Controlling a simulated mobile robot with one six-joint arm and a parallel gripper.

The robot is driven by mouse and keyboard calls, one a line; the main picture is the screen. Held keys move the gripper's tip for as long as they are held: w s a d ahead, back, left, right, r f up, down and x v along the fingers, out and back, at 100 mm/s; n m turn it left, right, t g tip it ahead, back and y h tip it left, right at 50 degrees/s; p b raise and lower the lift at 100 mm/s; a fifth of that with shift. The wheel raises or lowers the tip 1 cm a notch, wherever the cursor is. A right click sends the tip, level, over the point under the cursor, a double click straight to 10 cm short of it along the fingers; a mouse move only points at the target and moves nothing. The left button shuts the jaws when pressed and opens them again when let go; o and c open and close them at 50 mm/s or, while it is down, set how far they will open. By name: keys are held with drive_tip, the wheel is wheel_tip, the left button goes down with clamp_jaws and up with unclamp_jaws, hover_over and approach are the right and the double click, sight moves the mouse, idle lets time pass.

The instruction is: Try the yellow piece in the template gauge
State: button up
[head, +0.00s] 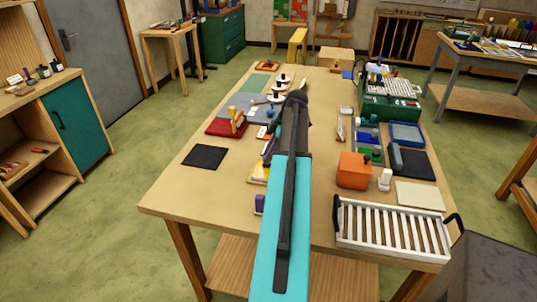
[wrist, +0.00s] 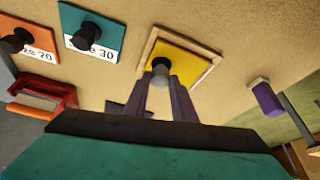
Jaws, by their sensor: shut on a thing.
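The yellow piece (wrist: 188,62) is a flat square with a grey knob, in the middle of the wrist view. A pale wooden frame, which I take for the template gauge (wrist: 189,40), runs around it. The piece lies within the frame's outline; I cannot tell whether it is fully seated or slightly above. My gripper (wrist: 164,80) is shut on the grey knob from above. In the head view my own arm hides most of this spot; only an edge of the frame (head: 257,180) shows left of the arm.
An orange plate (wrist: 24,53) and a teal plate (wrist: 91,30), with black knobs and number labels, lie beside the frame. A purple block (wrist: 267,98) stands on the other side. A red holder (wrist: 42,96) is near. A dark mat (head: 204,157) lies left, with bare table around it.

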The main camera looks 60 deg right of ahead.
drive_tip(key=shift+f, duration=0.15)
idle(0.5)
drive_tip(key=o, duration=1.1)
drive_tip(key=shift+b+v, duration=1.95)
drive_tip(key=shift+v, duration=4.95)
drive_tip(key=shift+a, duration=0.1)
